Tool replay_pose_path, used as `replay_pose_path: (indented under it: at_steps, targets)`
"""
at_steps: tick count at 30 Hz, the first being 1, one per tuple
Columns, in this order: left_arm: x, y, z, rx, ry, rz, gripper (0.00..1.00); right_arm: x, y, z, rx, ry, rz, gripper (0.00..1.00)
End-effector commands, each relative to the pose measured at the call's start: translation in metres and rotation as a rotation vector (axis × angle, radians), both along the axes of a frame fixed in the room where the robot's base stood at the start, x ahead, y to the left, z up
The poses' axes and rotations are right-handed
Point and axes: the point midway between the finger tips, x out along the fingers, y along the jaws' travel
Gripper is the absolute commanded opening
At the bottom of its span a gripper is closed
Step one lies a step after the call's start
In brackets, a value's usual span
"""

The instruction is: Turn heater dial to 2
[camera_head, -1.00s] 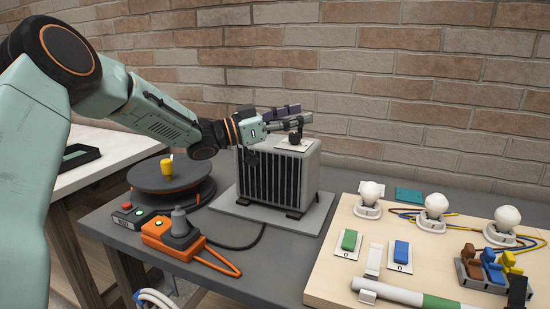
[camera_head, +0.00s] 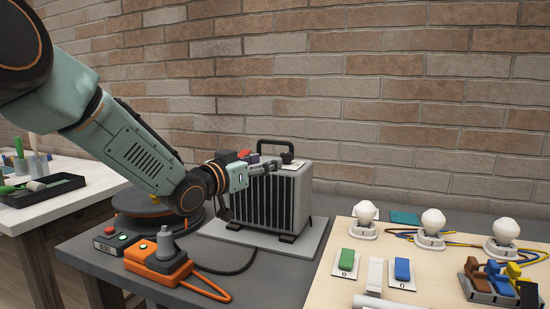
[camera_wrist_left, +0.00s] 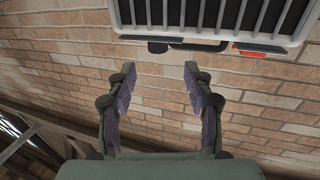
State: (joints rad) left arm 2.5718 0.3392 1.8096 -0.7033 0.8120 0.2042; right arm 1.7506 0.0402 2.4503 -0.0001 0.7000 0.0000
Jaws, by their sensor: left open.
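The heater (camera_head: 297,205) is a light grey box with a dark ribbed front, standing on a pale base plate. Its dial (camera_head: 287,158) is a small black knob on a white plate on the top right; its setting is too small to read. My left gripper (camera_head: 268,167) is open and empty, at the heater's top left, with its fingers pointing right and ending left of the dial, apparently apart from it. In the left wrist view the open fingers (camera_wrist_left: 158,72) show bare wall between them, and the heater's grille (camera_wrist_left: 210,14) is at the top edge. My right gripper is not in view.
A black handle (camera_head: 283,142) arches over the heater top. An orange controller (camera_head: 158,262) and a button box (camera_head: 120,244) lie at the front left. A wooden board (camera_head: 328,277) with bulbs and switches fills the right. Brick wall stands behind.

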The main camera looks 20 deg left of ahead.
Motion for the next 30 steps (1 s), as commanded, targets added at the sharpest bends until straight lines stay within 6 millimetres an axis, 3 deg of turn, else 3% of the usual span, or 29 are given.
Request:
replay_pose_path:
  at_steps: [15, 29, 30]
  targets:
    - [0.062, -0.022, 0.0, 0.003, -0.002, -0.004, 0.52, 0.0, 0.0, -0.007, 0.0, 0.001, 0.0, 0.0]
    - [0.07, -0.024, 0.0, -0.001, -0.002, -0.002, 0.52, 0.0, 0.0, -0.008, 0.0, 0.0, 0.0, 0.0]
    - [0.07, -0.024, 0.0, -0.001, -0.002, -0.002, 0.48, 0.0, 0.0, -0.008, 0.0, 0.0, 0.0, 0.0]
